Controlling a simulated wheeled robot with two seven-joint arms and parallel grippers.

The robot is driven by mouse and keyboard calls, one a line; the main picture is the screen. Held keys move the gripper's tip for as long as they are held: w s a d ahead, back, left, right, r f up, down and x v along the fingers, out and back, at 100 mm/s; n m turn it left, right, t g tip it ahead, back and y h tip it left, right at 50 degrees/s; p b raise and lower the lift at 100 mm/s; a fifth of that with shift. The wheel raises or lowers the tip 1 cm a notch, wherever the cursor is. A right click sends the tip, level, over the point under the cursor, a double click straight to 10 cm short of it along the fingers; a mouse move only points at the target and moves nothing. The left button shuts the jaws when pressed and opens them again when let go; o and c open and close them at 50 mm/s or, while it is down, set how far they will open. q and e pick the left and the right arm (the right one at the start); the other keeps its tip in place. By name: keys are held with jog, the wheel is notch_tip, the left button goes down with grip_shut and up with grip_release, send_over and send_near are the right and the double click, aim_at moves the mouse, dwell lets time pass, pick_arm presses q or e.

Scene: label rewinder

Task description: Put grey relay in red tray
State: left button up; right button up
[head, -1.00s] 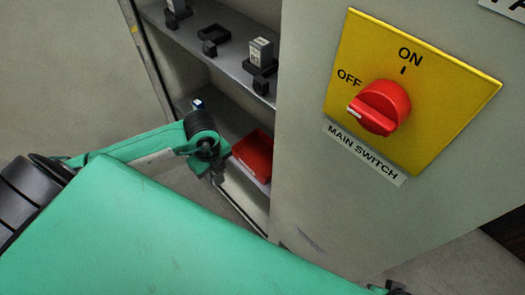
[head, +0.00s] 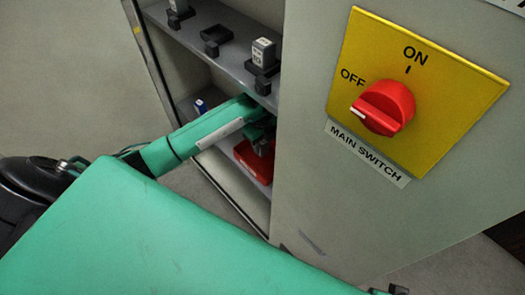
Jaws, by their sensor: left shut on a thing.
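The red tray (head: 252,163) lies on the lower shelf inside the cabinet, partly behind my left gripper and the cabinet's front panel. My left gripper (head: 263,147) is inside the lower compartment, over the tray. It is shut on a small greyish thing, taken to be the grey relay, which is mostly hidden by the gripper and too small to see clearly. I cannot tell whether it touches the tray. My right gripper is not in view.
On the upper shelf are an empty black socket (head: 215,37) and a pale relay (head: 263,52) in a black socket, with another at the back. A blue-and-white object (head: 201,106) is on the lower shelf. The panel with a red main switch (head: 384,107) stands close at right.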

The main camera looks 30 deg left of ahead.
aim_at(263, 151)
pick_arm(q)
jog(key=shift+f, duration=0.2)
notch_tip(263, 151, down, 5)
jog(key=shift+w+d+r+b, duration=0.1)
jog(key=shift+w+r+b, duration=0.1)
jog(key=shift+b, duration=0.2)
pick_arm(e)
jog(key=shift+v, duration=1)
pick_arm(q)
jog(key=shift+f, duration=0.15)
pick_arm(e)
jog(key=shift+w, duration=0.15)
pick_arm(q)
jog(key=o, duration=1)
